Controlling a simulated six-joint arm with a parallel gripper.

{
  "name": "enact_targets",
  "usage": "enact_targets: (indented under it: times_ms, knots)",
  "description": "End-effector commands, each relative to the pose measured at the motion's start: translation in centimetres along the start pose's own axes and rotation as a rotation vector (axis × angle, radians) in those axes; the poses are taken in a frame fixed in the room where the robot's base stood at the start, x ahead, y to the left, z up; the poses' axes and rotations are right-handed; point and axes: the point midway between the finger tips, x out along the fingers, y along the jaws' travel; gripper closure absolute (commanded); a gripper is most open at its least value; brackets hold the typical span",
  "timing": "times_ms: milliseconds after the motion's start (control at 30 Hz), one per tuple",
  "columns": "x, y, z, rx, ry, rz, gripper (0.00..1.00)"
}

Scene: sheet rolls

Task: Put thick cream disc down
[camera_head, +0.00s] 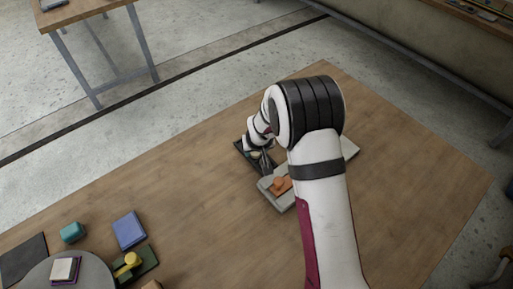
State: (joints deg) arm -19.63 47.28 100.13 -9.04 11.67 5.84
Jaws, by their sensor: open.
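A small cream disc (256,154) shows in a dark tray (240,147) near the middle of the table. I cannot tell its thickness, or whether other discs lie hidden beside it. My gripper (265,165) is open and points down at the tray, close beside the cream disc. My wrist and arm hide much of this area, so I cannot tell whether the fingers touch anything.
A light grey tray (270,195) with orange pieces (281,185) stands right of the dark tray, partly behind my arm. The wooden table's (190,200) middle left is clear.

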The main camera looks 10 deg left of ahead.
Motion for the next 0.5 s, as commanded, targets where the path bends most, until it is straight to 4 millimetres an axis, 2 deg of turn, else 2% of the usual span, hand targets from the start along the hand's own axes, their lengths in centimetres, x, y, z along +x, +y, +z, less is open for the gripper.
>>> enact_targets:
  times_ms: [133, 400, 500]
  knots:
    - [-2.1, -0.2, -0.5, -0.002, 0.003, -0.001, 0.27]
    - [-9.9, -0.1, -0.5, -0.003, 0.004, -0.001, 0.27]
    - [-11.8, -0.1, -0.5, -0.001, 0.002, -0.001, 0.27]
